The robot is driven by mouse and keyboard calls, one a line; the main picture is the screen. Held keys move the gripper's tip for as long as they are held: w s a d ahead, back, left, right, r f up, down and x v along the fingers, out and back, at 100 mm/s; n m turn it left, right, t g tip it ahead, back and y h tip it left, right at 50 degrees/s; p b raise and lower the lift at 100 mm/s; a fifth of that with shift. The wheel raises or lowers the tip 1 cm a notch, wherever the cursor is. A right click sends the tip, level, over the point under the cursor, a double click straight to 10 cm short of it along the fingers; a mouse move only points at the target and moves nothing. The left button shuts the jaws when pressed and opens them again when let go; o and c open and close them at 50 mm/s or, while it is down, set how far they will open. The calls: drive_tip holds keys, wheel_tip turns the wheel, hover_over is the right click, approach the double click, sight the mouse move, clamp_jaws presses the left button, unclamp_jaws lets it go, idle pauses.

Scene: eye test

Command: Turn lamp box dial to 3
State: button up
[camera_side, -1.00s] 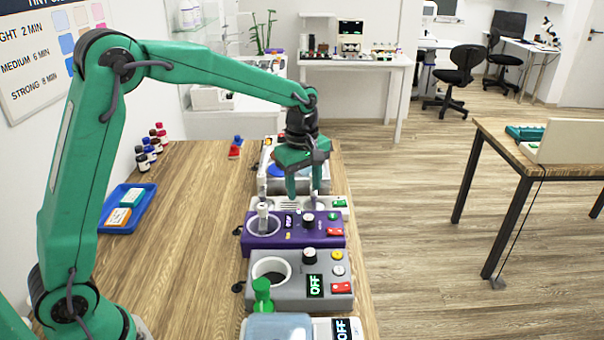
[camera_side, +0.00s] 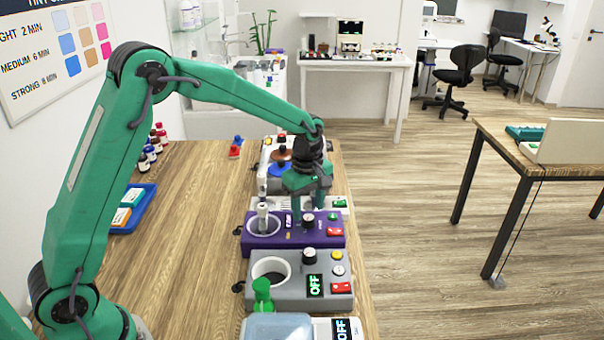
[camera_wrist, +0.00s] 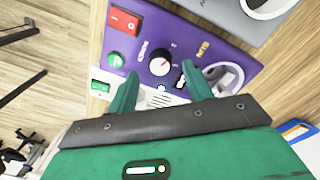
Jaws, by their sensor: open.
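A purple box (camera_side: 277,241) stands mid-row, with a dial (camera_side: 308,219), a round well, a lit display too small to read and a red switch. I cannot read a label showing which box is the lamp box. My gripper (camera_side: 307,207) is over the far side of the purple box, pointing down, with its fingers apart. In the wrist view, my gripper (camera_wrist: 159,72) is open and empty; the white-topped dial (camera_wrist: 160,62) with a red mark shows between and just beyond the fingertips. I see no clear contact with the dial, and its setting is too blurred to read.
A grey box (camera_side: 290,292) with its own dial and a display reading OFF stands nearer the camera. A white slotted unit (camera_side: 341,203) lies just behind the purple box. A blue tray (camera_side: 145,217) is at left; the wooden tabletop (camera_side: 190,260) between is clear.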

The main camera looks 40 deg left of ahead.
sight(308, 221)
drive_tip(key=shift+f, duration=1.35)
drive_tip(key=c, duration=1)
